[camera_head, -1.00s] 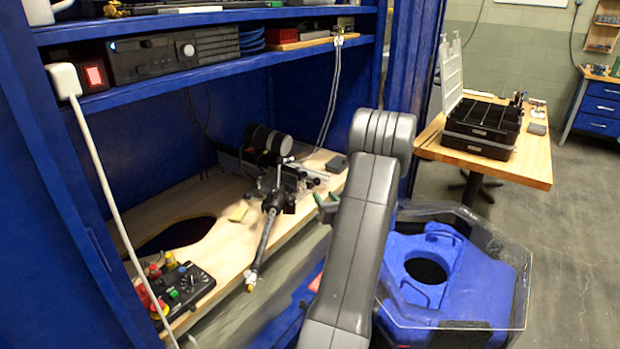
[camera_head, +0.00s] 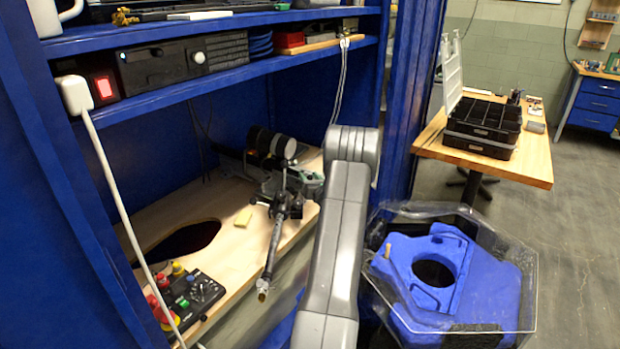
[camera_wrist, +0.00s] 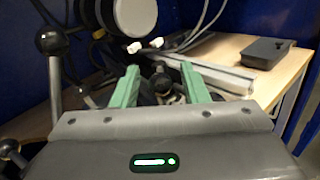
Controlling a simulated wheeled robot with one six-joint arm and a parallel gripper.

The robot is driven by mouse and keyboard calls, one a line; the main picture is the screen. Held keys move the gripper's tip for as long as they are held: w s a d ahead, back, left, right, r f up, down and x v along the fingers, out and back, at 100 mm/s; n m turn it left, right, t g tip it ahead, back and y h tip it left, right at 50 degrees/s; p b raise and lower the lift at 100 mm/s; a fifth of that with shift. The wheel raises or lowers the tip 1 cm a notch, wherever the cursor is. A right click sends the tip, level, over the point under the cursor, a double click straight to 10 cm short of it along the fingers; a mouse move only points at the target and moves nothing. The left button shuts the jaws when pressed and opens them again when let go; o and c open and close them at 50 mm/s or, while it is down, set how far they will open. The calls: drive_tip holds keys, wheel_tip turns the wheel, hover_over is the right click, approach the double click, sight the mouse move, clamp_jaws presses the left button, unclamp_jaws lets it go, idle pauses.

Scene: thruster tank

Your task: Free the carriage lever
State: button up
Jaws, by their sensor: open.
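My gripper (camera_wrist: 160,84) is open in the wrist view, its two green fingers apart. A dark rounded knob (camera_wrist: 162,87) with metal parts shows between and beyond the fingers; I cannot tell if they touch it. A lever with a black ball knob (camera_wrist: 50,40) stands upright left of the fingers. I cannot tell for certain which is the carriage lever. In the head view, the rail assembly with black cylinders (camera_head: 270,143) sits on the wooden bench, and a dark rod (camera_head: 272,250) slopes from it toward the front edge. My arm partly hides the gripper there.
A blue shelf (camera_head: 215,80) hangs above. A clear-walled blue tank (camera_head: 450,280) stands at right.

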clamp_jaws()
